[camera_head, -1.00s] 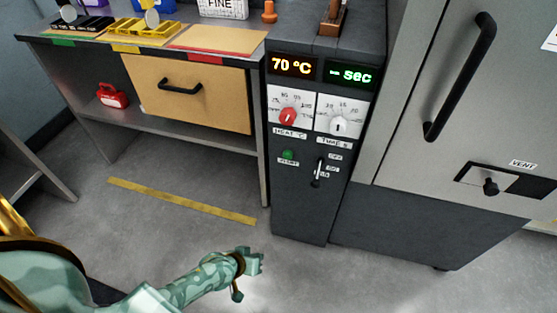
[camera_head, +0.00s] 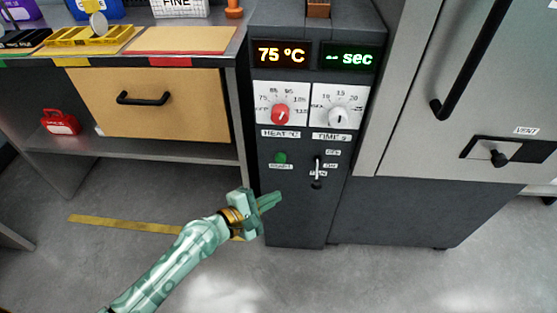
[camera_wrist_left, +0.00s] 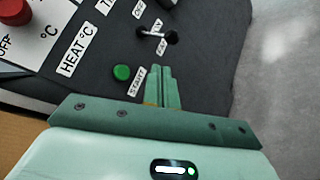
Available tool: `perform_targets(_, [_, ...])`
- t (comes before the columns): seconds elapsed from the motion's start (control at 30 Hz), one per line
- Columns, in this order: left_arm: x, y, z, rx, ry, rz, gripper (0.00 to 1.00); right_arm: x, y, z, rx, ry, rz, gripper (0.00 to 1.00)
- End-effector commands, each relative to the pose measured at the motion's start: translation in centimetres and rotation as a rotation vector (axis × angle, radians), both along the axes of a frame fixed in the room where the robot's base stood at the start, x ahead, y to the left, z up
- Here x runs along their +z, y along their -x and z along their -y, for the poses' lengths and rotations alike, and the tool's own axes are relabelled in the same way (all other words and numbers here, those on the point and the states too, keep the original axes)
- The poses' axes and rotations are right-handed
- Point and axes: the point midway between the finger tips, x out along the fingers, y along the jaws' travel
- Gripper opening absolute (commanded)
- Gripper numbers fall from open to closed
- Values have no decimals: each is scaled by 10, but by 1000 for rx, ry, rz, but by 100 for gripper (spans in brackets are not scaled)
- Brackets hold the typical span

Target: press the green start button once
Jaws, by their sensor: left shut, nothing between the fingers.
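The green start button (camera_head: 281,158) is on the dark front of the control cabinet, above its START label and below the red heat dial. It also shows in the left wrist view (camera_wrist_left: 122,72), just left of my fingertips. My left gripper (camera_head: 278,196) is shut and empty, its fingers together, below the button in the head view. In the left wrist view the closed fingers (camera_wrist_left: 166,84) point toward the panel beside the START label; whether they touch the panel cannot be told. My right gripper is not in view.
A toggle switch (camera_head: 317,172) is right of the button. The red heat dial (camera_head: 281,114) and white time dial (camera_head: 339,117) are above. Displays read 75 °C and "-- sec". A workbench with a drawer (camera_head: 150,103) stands left; a large grey unit (camera_head: 420,100) stands right.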

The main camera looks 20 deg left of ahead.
Motion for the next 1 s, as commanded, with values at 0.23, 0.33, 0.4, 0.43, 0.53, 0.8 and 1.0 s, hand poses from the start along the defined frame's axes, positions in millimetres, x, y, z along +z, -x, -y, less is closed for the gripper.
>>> perform_targets(0.23, [-2, -5, -2, 0, -3, 0, 0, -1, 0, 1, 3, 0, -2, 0])
perform_targets(0.33, [-2, -15, -4, 0, -2, 1, 0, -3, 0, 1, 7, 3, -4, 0])
perform_targets(0.4, [-3, -24, -7, 0, -4, 0, 0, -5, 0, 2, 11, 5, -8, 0])
perform_targets(0.43, [-3, -28, -8, 1, -3, 1, 0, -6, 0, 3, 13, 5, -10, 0])
perform_targets(0.53, [-5, -42, -12, 0, -3, -1, 0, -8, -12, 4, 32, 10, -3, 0])
perform_targets(0.8, [-3, -73, -21, -1, -4, 0, 0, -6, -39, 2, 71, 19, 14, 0])
perform_targets(1.0, [-1, -83, -24, 0, -5, 1, 0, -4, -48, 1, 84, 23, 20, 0])
